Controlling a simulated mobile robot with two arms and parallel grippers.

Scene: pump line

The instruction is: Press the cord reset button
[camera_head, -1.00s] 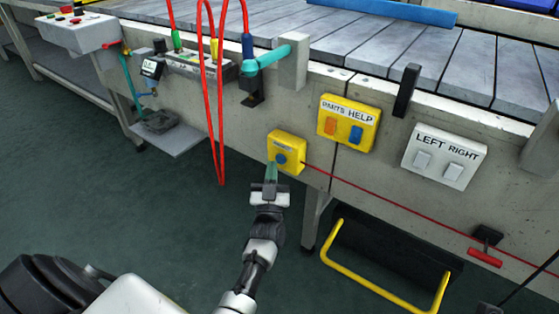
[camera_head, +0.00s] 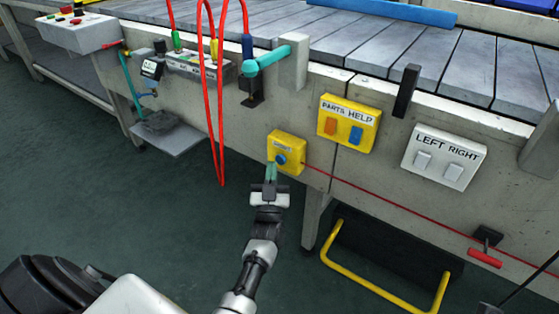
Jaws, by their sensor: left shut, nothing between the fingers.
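The cord reset button is a round blue button (camera_head: 281,159) on a small yellow box (camera_head: 294,142) fixed to the side of the conveyor frame. A red cord (camera_head: 400,206) runs from the box to the right. My left gripper (camera_head: 271,168) is shut and empty, with its teal fingertips just below and left of the blue button. The tips overlap the lower part of the box in the picture; I cannot tell whether they touch it. My right gripper is not in view.
A yellow box labelled PARTS HELP (camera_head: 348,122) and a white LEFT RIGHT switch box (camera_head: 444,156) sit to the right. Red hoses (camera_head: 221,120) hang left of the button. A yellow bar (camera_head: 372,283) and a red handle (camera_head: 485,257) are lower right.

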